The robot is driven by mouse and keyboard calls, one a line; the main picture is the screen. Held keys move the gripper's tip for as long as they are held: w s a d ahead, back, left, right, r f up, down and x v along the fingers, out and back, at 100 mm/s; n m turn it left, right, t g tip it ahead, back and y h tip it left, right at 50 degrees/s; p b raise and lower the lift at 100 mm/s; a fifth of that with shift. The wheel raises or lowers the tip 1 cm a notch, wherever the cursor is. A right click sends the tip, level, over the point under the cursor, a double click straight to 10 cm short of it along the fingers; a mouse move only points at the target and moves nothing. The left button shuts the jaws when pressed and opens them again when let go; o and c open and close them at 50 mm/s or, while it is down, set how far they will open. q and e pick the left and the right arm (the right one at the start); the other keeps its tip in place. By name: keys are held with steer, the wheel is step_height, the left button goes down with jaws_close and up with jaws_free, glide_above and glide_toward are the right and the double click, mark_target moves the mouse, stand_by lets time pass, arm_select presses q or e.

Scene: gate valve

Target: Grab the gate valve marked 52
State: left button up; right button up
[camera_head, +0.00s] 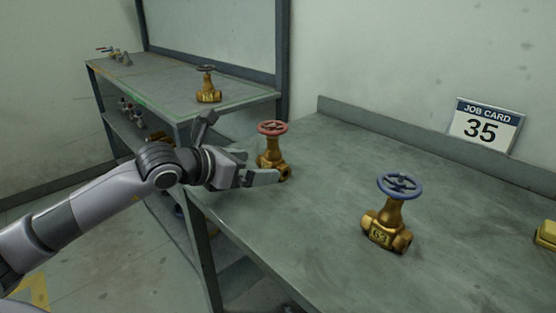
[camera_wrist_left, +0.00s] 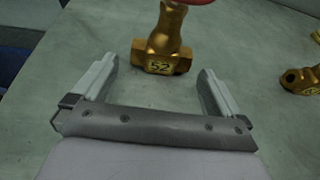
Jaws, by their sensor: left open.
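The gate valve marked 52 (camera_wrist_left: 163,48) is brass with a red handwheel and stands upright on the grey bench. In the head view, the red-handwheel valve (camera_head: 271,150) is near the bench's left end. My left gripper (camera_head: 262,167) is beside its body, open and empty. In the left wrist view, the open fingers of my left gripper (camera_wrist_left: 158,68) point at the valve, which stands just ahead between their tips. The 52 plate faces the wrist camera. The handwheel is mostly cut off there. My right gripper is not in view.
A blue-handwheel brass valve (camera_head: 390,213), its plate seeming to read 63, stands to the right on the bench (camera_head: 310,215). Another valve (camera_head: 208,86) stands on the far shelf unit. Clear bench separates the two nearer valves.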

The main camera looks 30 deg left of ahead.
mark_target(266, 161)
arm_select(q)
steer(key=x, duration=0.3)
steer(key=p+x, duration=0.1)
steer(key=x, duration=0.1)
steer(key=shift+w+d+r, duration=0.15)
steer(key=shift+r, duration=0.25)
steer(key=shift+w+d+f, duration=0.1)
steer(key=shift+w+f, duration=0.15)
steer(key=shift+w, duration=0.1)
steer(key=c, duration=1.2)
steer(key=shift+r, duration=0.2)
